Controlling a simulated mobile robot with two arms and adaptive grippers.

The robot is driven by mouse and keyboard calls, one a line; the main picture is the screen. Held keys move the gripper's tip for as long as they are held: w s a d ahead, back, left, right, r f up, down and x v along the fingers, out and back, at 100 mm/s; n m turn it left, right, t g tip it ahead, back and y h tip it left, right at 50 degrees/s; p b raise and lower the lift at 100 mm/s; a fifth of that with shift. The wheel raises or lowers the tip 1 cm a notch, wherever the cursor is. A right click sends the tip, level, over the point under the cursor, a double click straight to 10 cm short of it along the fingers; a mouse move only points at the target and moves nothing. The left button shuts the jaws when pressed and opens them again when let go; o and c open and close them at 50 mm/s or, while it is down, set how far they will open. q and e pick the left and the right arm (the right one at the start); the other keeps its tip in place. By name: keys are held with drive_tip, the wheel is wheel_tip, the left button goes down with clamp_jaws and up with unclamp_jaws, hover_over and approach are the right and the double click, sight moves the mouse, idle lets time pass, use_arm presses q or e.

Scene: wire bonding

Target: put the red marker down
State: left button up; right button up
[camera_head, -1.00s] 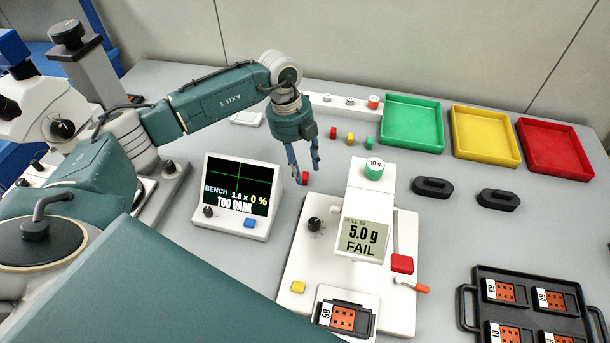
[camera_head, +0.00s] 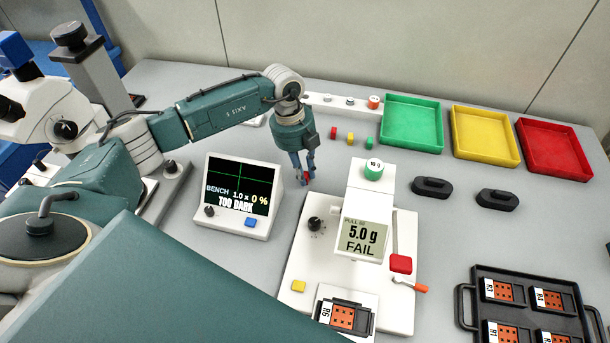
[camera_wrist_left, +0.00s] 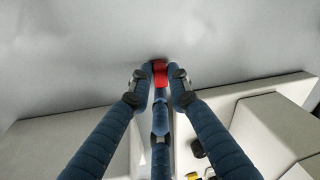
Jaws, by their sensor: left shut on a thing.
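The red marker (camera_head: 306,175) is a small red block, partly hidden between the fingers of my left gripper (camera_head: 304,180). It is over the grey bench between the display box and the white pull tester. In the left wrist view the red marker (camera_wrist_left: 160,73) sits between the blue fingertips, which press on it from both sides. My left gripper is shut on it and points down. I cannot tell whether the marker touches the bench. My right gripper is not in view.
Red, yellow and green blocks (camera_head: 350,138) stand in a row behind. Green (camera_head: 412,147), yellow (camera_head: 487,160) and red (camera_head: 562,172) trays line the back. The display box (camera_head: 273,205) is at left, the pull tester (camera_head: 402,315) at right. Bare bench surrounds the gripper.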

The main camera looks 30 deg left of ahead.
use_arm(q)
drive_tip(key=shift+c, duration=0.5)
drive_tip(key=shift+r, duration=0.65)
clamp_jaws()
wheel_tip(320, 180, up, 19)
drive_tip(key=b, duration=0.3)
drive_tip(key=s+d+f+n+y, duration=0.1)
drive_tip(key=s+d+f+n, duration=0.2)
drive_tip(key=s+n, duration=0.5)
drive_tip(key=s+d+f+n+t+y, duration=0.1)
drive_tip(key=s+n, duration=0.7)
drive_tip(key=n, duration=1.1)
drive_tip(key=d+f+y, duration=0.1)
drive_tip(key=d+f, duration=0.1)
drive_tip(key=d, duration=0.1)
drive_tip(key=shift+s+d+f+n+y, duration=0.3)
drive_tip(key=shift+s+d+f+n, duration=0.05)
drive_tip(key=shift+s+d+n, duration=0.05)
